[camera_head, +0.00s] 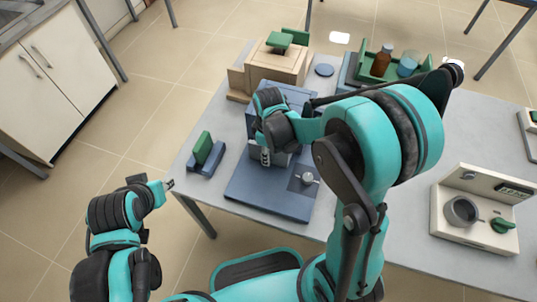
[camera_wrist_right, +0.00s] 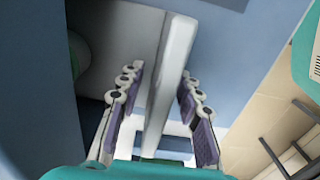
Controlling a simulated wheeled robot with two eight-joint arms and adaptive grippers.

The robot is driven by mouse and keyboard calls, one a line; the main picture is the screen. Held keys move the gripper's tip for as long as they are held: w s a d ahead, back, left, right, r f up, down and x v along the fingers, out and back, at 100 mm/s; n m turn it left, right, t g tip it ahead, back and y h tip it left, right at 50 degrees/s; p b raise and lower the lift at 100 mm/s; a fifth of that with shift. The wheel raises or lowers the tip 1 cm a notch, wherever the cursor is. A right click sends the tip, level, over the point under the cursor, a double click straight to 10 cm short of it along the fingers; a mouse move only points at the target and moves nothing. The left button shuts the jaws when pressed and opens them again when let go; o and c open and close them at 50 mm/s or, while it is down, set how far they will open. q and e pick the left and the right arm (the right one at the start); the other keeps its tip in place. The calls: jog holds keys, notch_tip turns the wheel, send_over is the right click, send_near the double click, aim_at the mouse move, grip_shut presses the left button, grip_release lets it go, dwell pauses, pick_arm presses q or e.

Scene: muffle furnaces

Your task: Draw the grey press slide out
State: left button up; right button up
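The press is a blue machine with a wide flat blue base (camera_head: 262,197) on the table. In the right wrist view a long light grey bar (camera_wrist_right: 172,70), which looks like the grey press slide, runs between the fingers of my right gripper (camera_wrist_right: 160,78). The fingers are apart, with gaps on both sides of the bar. In the head view my right gripper (camera_head: 265,156) is at the front of the press, and my arm and hand hide much of it. My left gripper (camera_head: 168,185) is off the table's left edge, away from the press; its fingers are too small to read.
A wooden box (camera_head: 270,65) with a green part stands behind the press. A green tray (camera_head: 374,69) holds a brown bottle and a blue beaker. A small blue-green block (camera_head: 205,154) lies left of the press. A cream device (camera_head: 474,212) is at right.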

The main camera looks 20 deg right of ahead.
grip_shut()
jog(key=shift+s+a, duration=0.1)
jog(key=s+a, duration=0.2)
jog(key=s, duration=0.2)
jog(key=s+a, duration=0.3)
jog(key=s, duration=0.1)
jog(key=s+a, duration=0.3)
jog(key=s, duration=0.1)
jog(key=shift+s+a+p, duration=0.2)
jog(key=shift+s+p, duration=0.1)
grip_release()
jog(key=shift+s+a, duration=0.1)
